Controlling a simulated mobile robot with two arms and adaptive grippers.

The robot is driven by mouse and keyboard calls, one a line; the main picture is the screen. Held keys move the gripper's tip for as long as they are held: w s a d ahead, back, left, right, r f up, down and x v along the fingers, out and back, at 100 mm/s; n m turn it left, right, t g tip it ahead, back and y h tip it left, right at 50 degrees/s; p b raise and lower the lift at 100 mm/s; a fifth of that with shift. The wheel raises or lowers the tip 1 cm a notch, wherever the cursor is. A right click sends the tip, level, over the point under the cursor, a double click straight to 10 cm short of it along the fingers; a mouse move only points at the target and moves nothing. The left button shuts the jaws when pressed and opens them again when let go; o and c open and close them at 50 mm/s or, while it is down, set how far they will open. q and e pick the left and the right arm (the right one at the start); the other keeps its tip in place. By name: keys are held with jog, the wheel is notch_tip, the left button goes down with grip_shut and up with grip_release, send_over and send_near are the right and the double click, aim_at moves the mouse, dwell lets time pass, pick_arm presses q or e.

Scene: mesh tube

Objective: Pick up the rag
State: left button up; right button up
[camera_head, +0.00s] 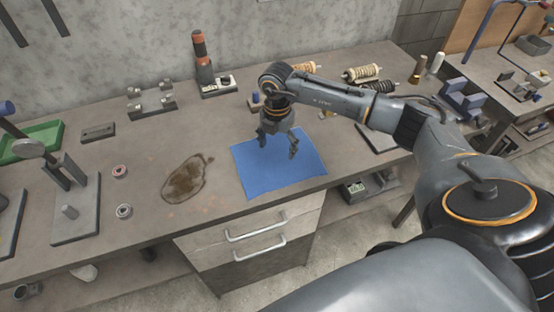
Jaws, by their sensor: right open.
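A flat blue rag (272,172) lies spread on the grey-brown workbench (222,204), near its front edge and above the drawers. My right gripper (277,148) points down over the far part of the rag, with its fingers apart and nothing between them. The picture does not clearly show how high the fingertips are above the cloth. The fingers and wrist hide part of the rag's far edge. My left gripper is not in view.
A dark brown stain (185,182) lies left of the rag. Small round rings (123,211), a metal stand (78,208) and a green tray (38,142) are farther left. An orange-topped tool (202,55) stands at the back. Spools (361,72) lie behind my right arm.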

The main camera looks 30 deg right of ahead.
aim_at(278, 159)
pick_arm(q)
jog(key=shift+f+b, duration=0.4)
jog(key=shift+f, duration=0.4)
pick_arm(e)
jog(key=shift+f, duration=1.1)
jog(key=shift+f, duration=0.1)
jog(key=shift+f+b, duration=0.3)
jog(key=shift+s+r, duration=0.1)
jog(key=shift+s, duration=0.05)
jog(key=c, duration=0.6)
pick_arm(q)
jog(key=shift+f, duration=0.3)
pick_arm(e)
jog(key=shift+s+a+f, duration=0.1)
jog(key=shift+s+f, duration=0.05)
jog(key=shift+f, duration=0.05)
grip_shut()
pick_arm(q)
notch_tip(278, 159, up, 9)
jog(key=p, duration=0.8)
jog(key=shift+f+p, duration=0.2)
jog(key=shift+p, duration=0.1)
pick_arm(e)
notch_tip(278, 159, up, 12)
jog(key=shift+w+r, duration=0.15)
jog(key=shift+w, duration=0.15)
